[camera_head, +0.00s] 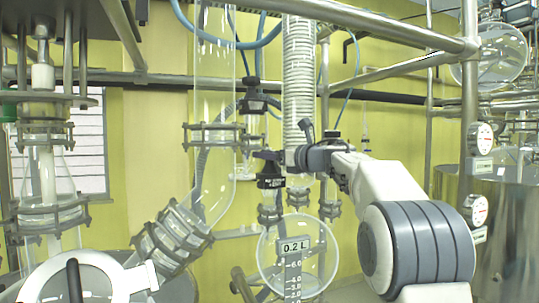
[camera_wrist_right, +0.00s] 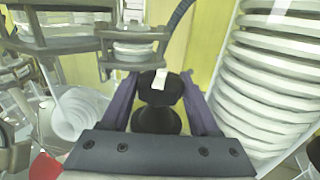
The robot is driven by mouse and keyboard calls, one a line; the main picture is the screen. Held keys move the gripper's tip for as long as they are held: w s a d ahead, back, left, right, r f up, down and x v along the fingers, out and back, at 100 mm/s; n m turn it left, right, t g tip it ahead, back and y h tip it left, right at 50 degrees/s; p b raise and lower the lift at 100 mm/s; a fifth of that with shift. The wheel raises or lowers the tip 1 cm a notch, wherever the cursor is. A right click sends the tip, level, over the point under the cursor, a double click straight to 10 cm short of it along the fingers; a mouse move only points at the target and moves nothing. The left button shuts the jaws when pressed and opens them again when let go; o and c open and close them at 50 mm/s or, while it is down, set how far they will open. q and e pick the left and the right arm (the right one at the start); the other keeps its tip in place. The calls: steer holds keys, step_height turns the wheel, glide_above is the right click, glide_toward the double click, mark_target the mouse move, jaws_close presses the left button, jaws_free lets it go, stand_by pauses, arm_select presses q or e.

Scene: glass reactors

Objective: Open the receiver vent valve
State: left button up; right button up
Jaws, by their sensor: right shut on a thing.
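The receiver (camera_head: 318,262) is a round glass vessel with a "0.2 L" label and a graduated scale, low in the middle of the head view. Above it, a black valve (camera_head: 270,180) sits on the glass piping. My right gripper (camera_head: 284,162) reaches it from the right. In the right wrist view, my right gripper (camera_wrist_right: 159,84) has its two purple-grey fingers on either side of the valve's black knob (camera_wrist_right: 152,88) and is shut on it. A small white mark shows on the knob. My left gripper is not in view.
A ribbed white hose (camera_head: 298,80) hangs just above the right gripper and stands close on the right in the wrist view. Glass columns with clamped flanges (camera_head: 212,135) are close on the left. Metal rails (camera_head: 380,22) cross above. Pressure gauges (camera_head: 481,137) are at the right.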

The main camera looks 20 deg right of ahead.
steer(key=shift+r+n+g+y+p, duration=0.15)
steer(key=shift+n+g+y+p, duration=1.1)
steer(key=shift+y, duration=0.65)
steer(key=shift+n, duration=0.25)
steer(key=o, duration=1.1)
steer(key=shift+f+b, duration=0.2)
steer(key=shift+b, duration=0.1)
